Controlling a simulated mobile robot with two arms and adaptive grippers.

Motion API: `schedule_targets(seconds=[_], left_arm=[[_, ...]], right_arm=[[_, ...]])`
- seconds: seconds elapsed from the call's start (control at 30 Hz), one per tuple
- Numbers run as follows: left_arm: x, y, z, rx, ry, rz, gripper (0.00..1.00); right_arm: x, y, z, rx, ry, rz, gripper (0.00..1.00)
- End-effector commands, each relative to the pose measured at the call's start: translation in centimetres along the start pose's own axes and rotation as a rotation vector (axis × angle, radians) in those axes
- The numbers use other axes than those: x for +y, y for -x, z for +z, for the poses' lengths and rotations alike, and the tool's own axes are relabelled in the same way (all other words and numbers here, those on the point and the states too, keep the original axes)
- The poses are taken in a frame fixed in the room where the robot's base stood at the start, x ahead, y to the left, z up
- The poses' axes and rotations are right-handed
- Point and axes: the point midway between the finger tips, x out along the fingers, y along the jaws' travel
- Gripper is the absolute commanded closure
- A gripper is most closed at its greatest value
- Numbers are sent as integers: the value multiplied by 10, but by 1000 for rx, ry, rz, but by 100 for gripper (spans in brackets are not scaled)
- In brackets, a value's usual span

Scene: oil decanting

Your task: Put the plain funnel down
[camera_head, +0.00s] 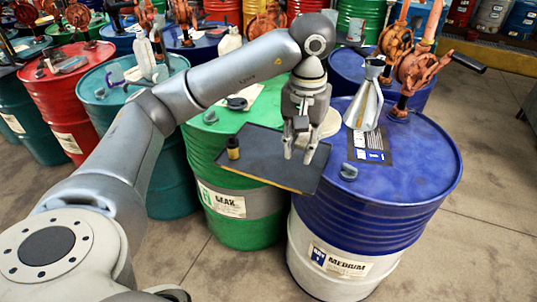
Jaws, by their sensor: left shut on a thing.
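My left gripper (298,155) points down over the dark board (260,158) that lies across the green drum (240,216) and the blue MEDIUM drum (425,170). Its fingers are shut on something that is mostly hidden. A pale rounded shape (329,123) shows just behind and right of the fingers; it appears to be part of the plain funnel, but I cannot tell for certain. I cannot tell whether it touches the surface below. A silver cone-shaped vessel (364,108) stands upright on the blue drum, right of the gripper. My right gripper is not in view.
A small dark bottle (233,148) stands on the board's left part. A black-and-white label card (369,148) and a grey cap (348,171) lie on the blue drum. A rusty hand pump (411,65) rises at its back. More drums crowd the left and back.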

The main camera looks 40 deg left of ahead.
Motion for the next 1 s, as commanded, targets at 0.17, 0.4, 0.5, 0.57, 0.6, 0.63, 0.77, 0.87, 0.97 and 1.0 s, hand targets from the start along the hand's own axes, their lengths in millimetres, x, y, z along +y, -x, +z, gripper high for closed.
schedule_targets(seconds=[0.17, 0.4, 0.5, 0.57, 0.6, 0.63, 0.77, 0.87, 0.97, 1.0], left_arm=[[-33, -19, -28, -8, 8, 0, 98], [-70, -54, -61, -8, 3, -2, 98], [-80, -68, -70, -7, 2, -2, 98], [-83, -75, -74, -3, 1, -2, 98], [-85, -78, -76, -4, 1, -1, 98], [-86, -80, -77, -3, 1, 0, 98], [-90, -88, -81, -2, 1, -1, 98], [-93, -98, -83, -5, -2, -1, 98], [-93, -111, -83, -5, 0, -1, 98], [-93, -114, -83, -5, 0, 0, 98]], right_arm=[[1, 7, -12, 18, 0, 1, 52], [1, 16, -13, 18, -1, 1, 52], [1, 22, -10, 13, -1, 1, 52], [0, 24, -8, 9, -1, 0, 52], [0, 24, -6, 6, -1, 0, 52], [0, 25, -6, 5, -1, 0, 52], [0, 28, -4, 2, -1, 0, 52], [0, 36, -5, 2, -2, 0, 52], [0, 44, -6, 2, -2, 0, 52], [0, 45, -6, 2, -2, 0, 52]])
